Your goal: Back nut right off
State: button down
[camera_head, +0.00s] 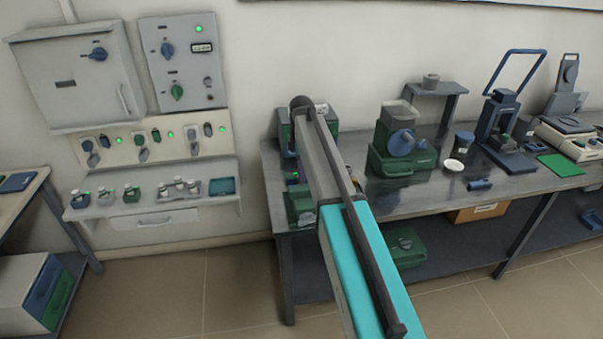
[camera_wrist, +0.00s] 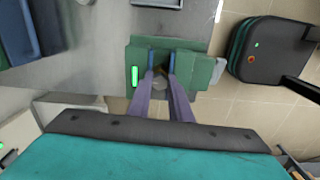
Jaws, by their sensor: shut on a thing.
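In the wrist view, my gripper (camera_wrist: 160,64) reaches down with two purple, blue-tipped fingers into the gap of a green block-like fixture (camera_wrist: 196,72). The fingers are shut on a small dark grey-brown piece (camera_wrist: 161,74), which seems to be the nut. Its thread and whatever is under it are hidden by the fingers and the fixture. A green lamp (camera_wrist: 134,76) shines on the fixture's left side. In the head view, the green fixture (camera_head: 300,208) seems to be the one at the bench's left front corner.
The grey bench (camera_head: 350,150) runs right, with a green-and-blue device (camera_head: 400,140), a white dish (camera_head: 454,165) and a blue press (camera_head: 505,125). A green box (camera_head: 402,245) sits on the lower shelf. The wall cabinet (camera_head: 75,75) stands left. Floor in front is free.

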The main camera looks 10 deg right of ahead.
jog(key=c, duration=1.6)
grip_release()
jog(key=shift+r, duration=0.1)
jog(key=shift+r+b, duration=1.7)
jog(key=shift+r, duration=5.1)
